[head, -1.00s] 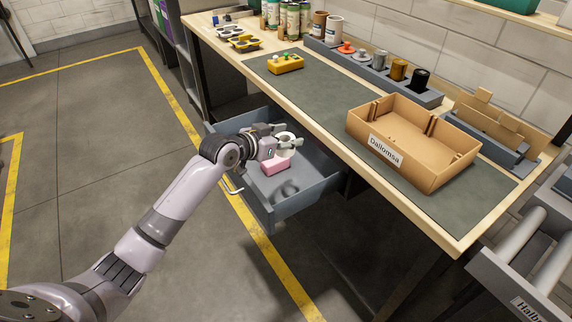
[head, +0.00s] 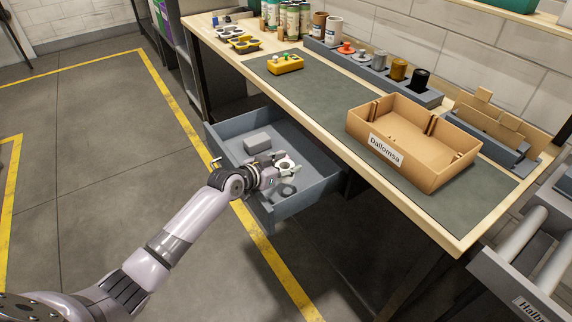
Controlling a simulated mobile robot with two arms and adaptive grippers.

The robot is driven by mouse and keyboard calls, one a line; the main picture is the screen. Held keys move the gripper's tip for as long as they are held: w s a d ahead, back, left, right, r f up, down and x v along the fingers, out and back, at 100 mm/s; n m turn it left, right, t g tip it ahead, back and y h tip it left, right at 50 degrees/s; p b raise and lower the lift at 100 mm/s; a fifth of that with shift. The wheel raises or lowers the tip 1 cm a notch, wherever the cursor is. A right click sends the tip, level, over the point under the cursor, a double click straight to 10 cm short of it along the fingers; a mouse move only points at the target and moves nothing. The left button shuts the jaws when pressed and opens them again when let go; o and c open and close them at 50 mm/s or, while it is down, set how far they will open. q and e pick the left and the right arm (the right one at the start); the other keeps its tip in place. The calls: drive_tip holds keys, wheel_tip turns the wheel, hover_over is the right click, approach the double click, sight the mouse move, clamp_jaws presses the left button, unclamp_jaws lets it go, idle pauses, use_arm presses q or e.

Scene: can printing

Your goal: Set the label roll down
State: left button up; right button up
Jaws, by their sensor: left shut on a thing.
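My left gripper (head: 286,168) reaches over the open grey drawer (head: 312,194) under the bench. It is shut on the label roll (head: 284,166), a small white ring, largely covered by the fingers. The roll is low, inside the drawer's outline; I cannot tell whether it touches the drawer floor. A grey block (head: 257,143) lies in the drawer behind the gripper. A dark ring (head: 288,190) lies on the drawer floor just in front of it. The pink block seen earlier is mostly or wholly hidden by the gripper. My right gripper is not in view.
The bench top (head: 455,240) overhangs the drawer's right side. The floor left of the drawer is clear.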

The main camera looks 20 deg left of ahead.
use_arm(q)
drive_tip(key=shift+f+b, duration=0.45)
drive_tip(key=shift+f, duration=0.15)
drive_tip(key=o, duration=1.2)
drive_tip(key=shift+c, duration=0.2)
drive_tip(key=shift+r, duration=0.1)
drive_tip(key=shift+r+p, duration=0.3)
drive_tip(key=shift+p, duration=0.05)
drive_tip(key=shift+r+p, duration=0.5)
drive_tip(key=shift+r, duration=0.1)
drive_tip(key=v, duration=1.1)
drive_tip(key=shift+s+a+f, duration=0.1)
drive_tip(key=shift+s+a, duration=0.05)
drive_tip(key=shift+s, duration=0.3)
